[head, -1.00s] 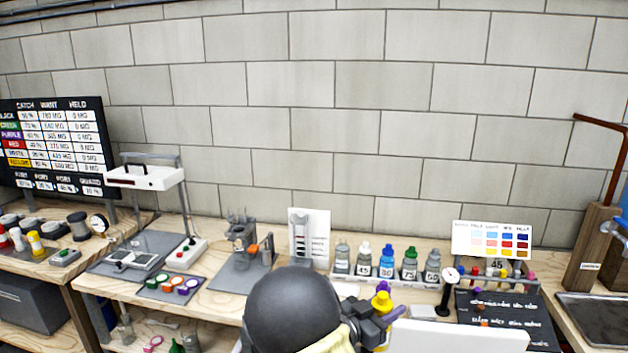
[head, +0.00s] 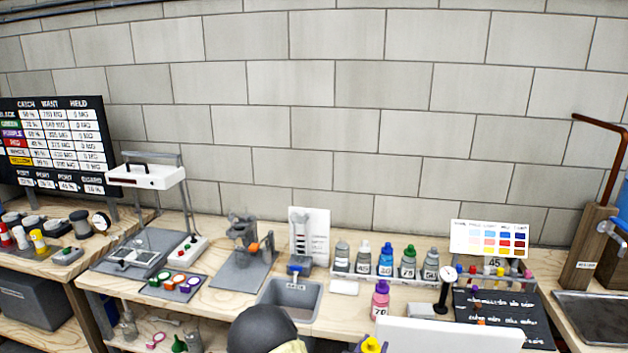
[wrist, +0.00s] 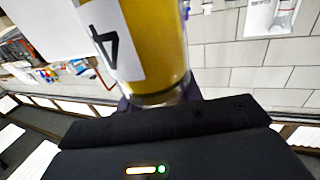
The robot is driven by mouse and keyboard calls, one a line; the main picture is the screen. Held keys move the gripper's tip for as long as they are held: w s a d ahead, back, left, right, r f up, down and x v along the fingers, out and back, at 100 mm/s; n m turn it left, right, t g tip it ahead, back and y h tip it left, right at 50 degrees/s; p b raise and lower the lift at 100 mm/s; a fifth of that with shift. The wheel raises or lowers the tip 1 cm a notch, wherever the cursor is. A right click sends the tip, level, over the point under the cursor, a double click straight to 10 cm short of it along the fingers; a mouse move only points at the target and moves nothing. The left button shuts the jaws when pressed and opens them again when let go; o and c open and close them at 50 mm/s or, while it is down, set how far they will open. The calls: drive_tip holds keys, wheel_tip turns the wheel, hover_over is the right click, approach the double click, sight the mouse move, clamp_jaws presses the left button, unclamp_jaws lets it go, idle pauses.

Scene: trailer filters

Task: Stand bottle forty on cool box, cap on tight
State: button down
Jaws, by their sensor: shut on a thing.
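A yellow bottle (wrist: 155,40) with a white label showing a "4" is in my gripper (wrist: 160,98) in the wrist view. The rest of the label's number is cut off or turned away. In the head view only its yellow cap (head: 371,345) shows at the bottom edge, with purple finger parts beside it. How tight the cap is cannot be seen. A large white box-like thing (head: 450,336) stands at the front, just right of the bottle; it may be the cool box. The bottle looks apart from it.
A pink bottle marked 70 (head: 380,300) stands on the bench behind the held bottle. A rack (head: 385,276) of several numbered bottles is behind that. A grey bin (head: 290,297), a gauge (head: 447,285) and a black board (head: 500,312) are nearby.

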drive_tip(key=f+n+y, duration=0.1)
drive_tip(key=f, duration=0.1)
drive_tip(key=s+f+n+t+y, duration=0.1)
drive_tip(key=f+y, duration=0.1)
drive_tip(key=s+f+n+y+p, duration=0.1)
drive_tip(key=f, duration=0.2)
drive_tip(key=shift+s+t+y, duration=0.25)
drive_tip(key=shift+t+y, duration=0.05)
drive_tip(key=shift+t, duration=0.1)
drive_tip(key=s+f+n+y, duration=0.2)
drive_tip(key=s+f+y, duration=0.2)
drive_tip(key=f, duration=0.3)
drive_tip(key=shift+s+d+f+n+t+p, duration=0.25)
drive_tip(key=shift+s+d+n+t+p, duration=0.05)
drive_tip(key=shift+s+d+n+p, duration=0.1)
drive_tip(key=shift+s, duration=0.1)
